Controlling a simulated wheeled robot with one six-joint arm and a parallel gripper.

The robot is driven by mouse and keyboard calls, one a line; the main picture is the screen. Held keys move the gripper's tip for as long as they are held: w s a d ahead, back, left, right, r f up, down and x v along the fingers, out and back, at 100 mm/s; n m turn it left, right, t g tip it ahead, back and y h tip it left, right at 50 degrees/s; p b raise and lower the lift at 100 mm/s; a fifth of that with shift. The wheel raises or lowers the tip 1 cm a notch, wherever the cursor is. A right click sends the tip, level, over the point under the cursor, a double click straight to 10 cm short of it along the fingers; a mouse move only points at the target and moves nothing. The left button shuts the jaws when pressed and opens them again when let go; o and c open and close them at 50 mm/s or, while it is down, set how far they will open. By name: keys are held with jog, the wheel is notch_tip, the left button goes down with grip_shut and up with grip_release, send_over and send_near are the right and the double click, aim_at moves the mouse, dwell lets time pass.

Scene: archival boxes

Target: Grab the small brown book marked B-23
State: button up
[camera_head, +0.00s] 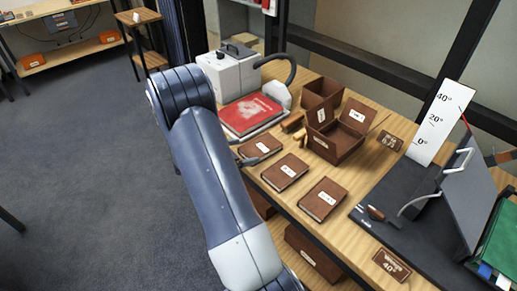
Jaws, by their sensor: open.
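Three small brown books with white labels lie in a row along the front of the wooden table: a left book (261,146), a middle book (285,172) and a right book (323,199). Their labels are too small to read, so I cannot tell which is B-23. My gripper (247,151) is mostly hidden behind my own arm. Its dark open fingers show at the left end of the left book. I cannot tell whether they touch it. The middle and right books are clear of the gripper.
An open brown box (333,150) stands behind the books. A red book (252,114) lies by a white-grey machine (231,72). A dark board (413,228) with a tilted panel is at right. Brown boxes (313,258) sit below the tabletop. Open floor is at left.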

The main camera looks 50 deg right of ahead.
aim_at(254, 149)
jog(key=p+x, duration=0.1)
jog(key=x, duration=0.5)
jog(key=shift+a+f, duration=0.15)
jog(key=shift+f, duration=0.05)
jog(key=c, duration=0.9)
jog(key=shift+o, duration=0.2)
jog(key=shift+r, duration=0.1)
